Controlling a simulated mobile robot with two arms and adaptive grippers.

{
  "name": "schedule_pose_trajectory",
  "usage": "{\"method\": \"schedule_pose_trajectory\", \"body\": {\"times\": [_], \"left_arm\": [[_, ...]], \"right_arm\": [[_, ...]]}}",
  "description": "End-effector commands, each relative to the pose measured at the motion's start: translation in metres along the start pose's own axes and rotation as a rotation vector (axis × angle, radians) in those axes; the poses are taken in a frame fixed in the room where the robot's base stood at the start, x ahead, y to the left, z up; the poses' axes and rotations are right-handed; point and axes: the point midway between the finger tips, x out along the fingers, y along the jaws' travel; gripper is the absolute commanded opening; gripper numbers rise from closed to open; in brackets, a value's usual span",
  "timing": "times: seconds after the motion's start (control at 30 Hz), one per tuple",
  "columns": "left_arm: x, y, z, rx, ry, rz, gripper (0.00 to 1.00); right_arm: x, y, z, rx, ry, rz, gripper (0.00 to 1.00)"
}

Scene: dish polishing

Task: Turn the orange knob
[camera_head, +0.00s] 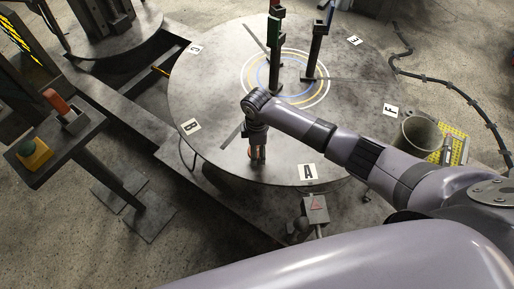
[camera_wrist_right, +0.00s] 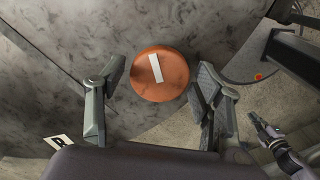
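The orange knob (camera_wrist_right: 160,73) is a round disc with a white stripe on its top, near the middle of the right wrist view. My right gripper (camera_wrist_right: 160,90) is open, with one finger on each side of the knob and a visible gap on both sides. In the head view my right gripper (camera_head: 257,156) points down over the front of the round metal table (camera_head: 215,95), between labels B and A. There the knob is mostly hidden by the gripper. I cannot tell how far the fingertips are above it.
Two dark posts (camera_head: 275,50) stand near the table's centre rings. A metal cylinder (camera_head: 419,132) is at the right. A dark cable (camera_head: 440,79) lies on the floor.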

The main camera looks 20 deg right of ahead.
Motion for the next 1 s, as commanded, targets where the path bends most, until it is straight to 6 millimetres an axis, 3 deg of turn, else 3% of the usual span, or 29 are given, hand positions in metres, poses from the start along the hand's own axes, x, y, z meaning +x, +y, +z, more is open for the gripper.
{"method": "schedule_pose_trajectory", "body": {"times": [0.47,1.0], "left_arm": [[0.000,-0.001,0.002,-0.002,-0.002,-0.001,0.00],[0.000,0.000,0.000,0.000,0.000,0.000,0.00]], "right_arm": [[-0.006,0.001,0.000,0.000,0.000,0.001,0.69],[-0.106,0.001,0.000,0.000,0.000,0.002,0.69]]}}
